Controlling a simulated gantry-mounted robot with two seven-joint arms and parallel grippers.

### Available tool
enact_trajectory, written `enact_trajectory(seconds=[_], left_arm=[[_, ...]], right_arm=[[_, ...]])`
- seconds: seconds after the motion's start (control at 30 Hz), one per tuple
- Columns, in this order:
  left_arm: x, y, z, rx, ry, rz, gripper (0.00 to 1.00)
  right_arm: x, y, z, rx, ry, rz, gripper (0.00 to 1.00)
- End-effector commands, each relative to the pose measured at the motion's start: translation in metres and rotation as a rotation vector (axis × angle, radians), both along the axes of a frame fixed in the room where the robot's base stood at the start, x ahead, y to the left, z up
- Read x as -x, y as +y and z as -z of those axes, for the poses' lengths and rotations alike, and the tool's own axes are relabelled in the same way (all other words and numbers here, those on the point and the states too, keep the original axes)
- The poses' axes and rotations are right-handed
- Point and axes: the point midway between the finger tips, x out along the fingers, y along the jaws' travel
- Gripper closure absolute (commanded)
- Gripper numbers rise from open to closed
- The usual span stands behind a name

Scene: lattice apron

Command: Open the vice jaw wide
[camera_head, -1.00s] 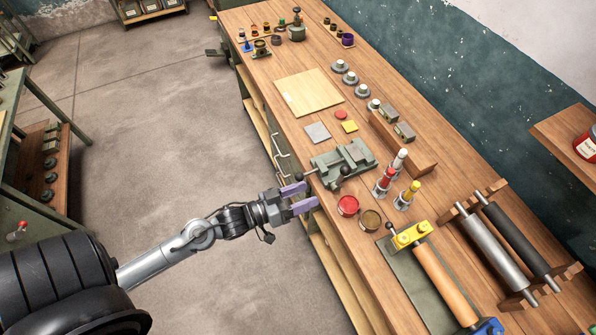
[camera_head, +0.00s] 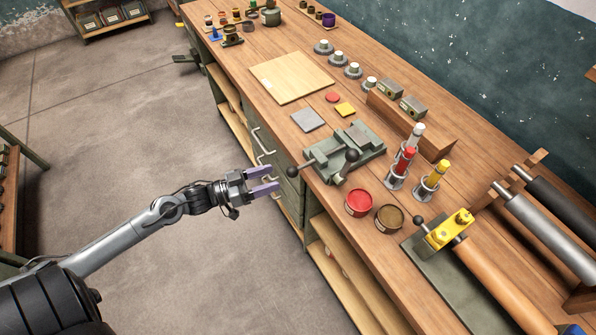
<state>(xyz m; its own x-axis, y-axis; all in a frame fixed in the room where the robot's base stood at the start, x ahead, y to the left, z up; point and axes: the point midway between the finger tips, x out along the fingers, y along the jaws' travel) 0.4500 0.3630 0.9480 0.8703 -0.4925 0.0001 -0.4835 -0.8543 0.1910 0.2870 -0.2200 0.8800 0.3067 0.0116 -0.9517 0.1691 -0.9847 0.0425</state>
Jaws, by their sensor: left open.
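The grey-green vice (camera_head: 350,150) sits on the wooden workbench near its front edge. Its handle bar with dark ball ends (camera_head: 293,171) sticks out at the front edge of the bench. I cannot tell how far apart its jaws are. My left gripper (camera_head: 272,183) is open and empty, with purple fingers pointing right. It is in front of the bench, a little left of the handle's near ball and apart from it. My right gripper is not in view.
A red tin (camera_head: 359,203) and a brown tin (camera_head: 389,218) stand right of the vice. Marker-like tubes in holders (camera_head: 399,167) stand behind them. A grey plate (camera_head: 308,119) lies to the left. A drawer handle (camera_head: 262,146) juts from the bench front. The floor left is clear.

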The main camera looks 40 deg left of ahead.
Motion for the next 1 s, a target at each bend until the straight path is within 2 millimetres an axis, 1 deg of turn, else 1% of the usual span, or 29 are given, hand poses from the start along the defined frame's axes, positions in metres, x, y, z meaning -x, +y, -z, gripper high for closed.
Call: enact_trajectory(seconds=[0.3,0.53,0.73,1.0], left_arm=[[-0.042,-0.024,0.0,0.001,-0.003,0.0,0.38],[-0.068,-0.038,0.0,0.0,-0.001,0.0,0.38],[-0.079,-0.045,0.0,-0.001,0.0,0.0,0.38],[-0.082,-0.047,0.0,-0.001,0.001,-0.001,0.38]], right_arm=[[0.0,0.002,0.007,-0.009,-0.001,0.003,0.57],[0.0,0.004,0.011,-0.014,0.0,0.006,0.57],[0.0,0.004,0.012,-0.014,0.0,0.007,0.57],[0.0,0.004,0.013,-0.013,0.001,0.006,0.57]])
